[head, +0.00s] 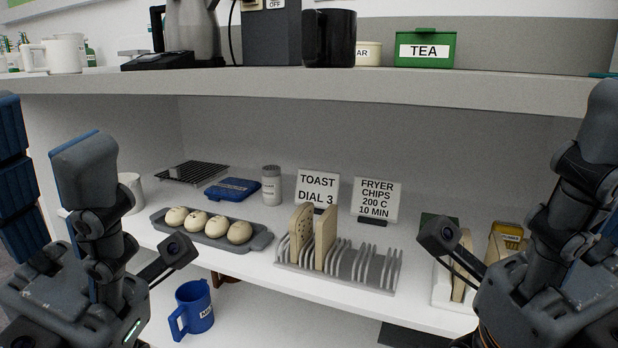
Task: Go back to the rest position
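My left gripper (47,165) is at the left edge, pointing up in front of the shelf unit. Its two dark fingers, one with a blue ribbed pad, stand apart with nothing seen between them. My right gripper (598,125) is at the right edge, also pointing up. Only one of its fingers shows clearly; the other is cut off by the frame, so its opening is hidden. Neither gripper is seen touching any object.
A metal toast rack (345,268) with bread slices stands mid-shelf. Left of it is a grey tray (262,241) of buns. A blue mug (197,308) stands lower down. The upper shelf edge (330,85) overhangs, carrying a black mug (330,38) and green tea box (425,48).

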